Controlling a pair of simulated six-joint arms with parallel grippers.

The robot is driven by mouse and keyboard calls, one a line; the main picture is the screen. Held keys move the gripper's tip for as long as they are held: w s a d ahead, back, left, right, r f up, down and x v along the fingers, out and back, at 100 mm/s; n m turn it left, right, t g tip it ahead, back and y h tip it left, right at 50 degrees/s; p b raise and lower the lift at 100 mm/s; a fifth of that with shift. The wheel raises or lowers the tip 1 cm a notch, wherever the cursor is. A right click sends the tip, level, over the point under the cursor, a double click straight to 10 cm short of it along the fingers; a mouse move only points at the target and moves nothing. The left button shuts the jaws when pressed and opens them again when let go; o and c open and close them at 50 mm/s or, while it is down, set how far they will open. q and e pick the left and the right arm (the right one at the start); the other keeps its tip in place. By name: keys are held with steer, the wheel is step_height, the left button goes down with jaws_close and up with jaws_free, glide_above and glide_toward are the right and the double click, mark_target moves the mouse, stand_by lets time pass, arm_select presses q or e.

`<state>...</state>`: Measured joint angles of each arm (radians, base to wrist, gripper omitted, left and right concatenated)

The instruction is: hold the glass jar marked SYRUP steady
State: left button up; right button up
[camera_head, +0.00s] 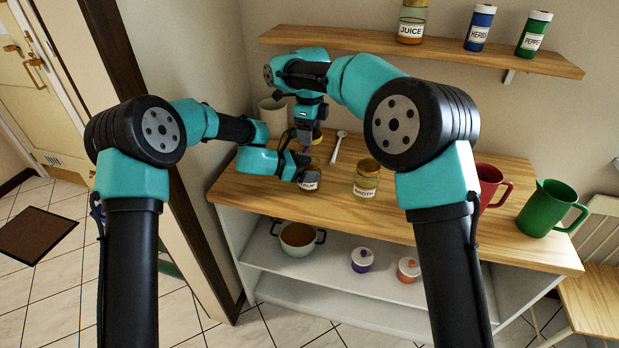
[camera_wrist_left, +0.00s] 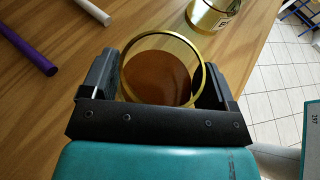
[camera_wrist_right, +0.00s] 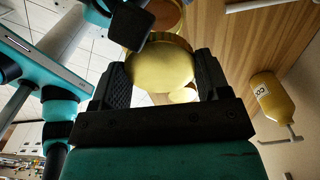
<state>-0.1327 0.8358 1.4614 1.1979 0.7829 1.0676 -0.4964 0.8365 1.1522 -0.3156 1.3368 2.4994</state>
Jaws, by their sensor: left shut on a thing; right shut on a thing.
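The glass SYRUP jar (camera_head: 308,184) stands on the wooden counter, its label partly covered. My left gripper (camera_wrist_left: 162,75) is shut around it from both sides. In the left wrist view the jar (camera_wrist_left: 158,78) is open at the top, with a gold rim and brown contents. My right gripper (camera_wrist_right: 165,80) is shut on a round gold lid (camera_wrist_right: 162,66). In the head view this gripper (camera_head: 310,135) is above and behind the jar, apart from it. The brown contents (camera_wrist_right: 162,12) also show in the right wrist view.
A BROTH jar (camera_head: 367,180) stands close right of the SYRUP jar. A white spoon (camera_head: 338,148) lies behind. Red (camera_head: 490,186) and green (camera_head: 547,207) jugs stand at the right. JUICE (camera_head: 411,22), HERBS and PEPPER containers stand on the wall shelf. A pot (camera_head: 298,237) sits below the counter.

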arm_select(q)
steer(key=shift+d, duration=0.1)
steer(key=shift+c, duration=1.4)
arm_select(e)
steer(key=shift+a, duration=0.1)
steer(key=shift+f, duration=2.55)
steer(key=shift+f, duration=0.95)
